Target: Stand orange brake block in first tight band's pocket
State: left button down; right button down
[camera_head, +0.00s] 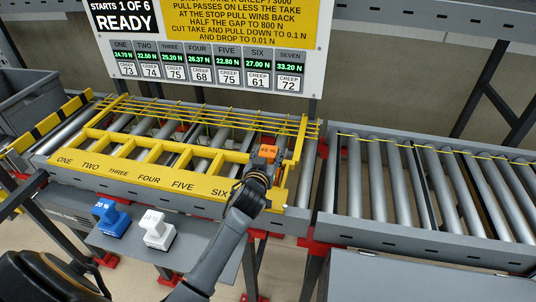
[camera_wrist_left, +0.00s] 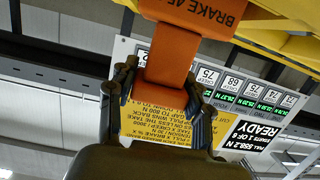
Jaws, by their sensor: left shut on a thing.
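My left gripper (camera_head: 258,170) is shut on the orange brake block (camera_head: 266,152). It holds the block over the right end of the yellow rack (camera_head: 140,180), near the label SIX. In the left wrist view the block (camera_wrist_left: 171,52) sits between the two dark fingers (camera_wrist_left: 165,95), with "BRAKE 45" on its wide part. Yellow frame shows close around that part; I cannot tell whether they touch. The rack has a row of pockets labelled from ONE, with thin yellow bands (camera_head: 205,118) running behind them. My right gripper is out of view.
A blue block (camera_head: 110,217) and a white block (camera_head: 158,230) stand on the grey shelf (camera_head: 200,245) in front. The sign (camera_head: 205,50) reads READY, starts 1 of 6, with tension and creep readings for ONE to SEVEN. Roller conveyor (camera_head: 440,185) extends right.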

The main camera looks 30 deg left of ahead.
pick_arm(q)
jog(key=c, duration=0.6)
grip_release()
jog(key=shift+r, duration=0.1)
jog(key=shift+s+d, duration=0.15)
jog(key=shift+s, duration=0.25)
jog(key=b+v, duration=0.1)
jog(key=v, duration=1)
jog(key=shift+s+b, duration=0.15)
jog(key=shift+b, duration=0.2)
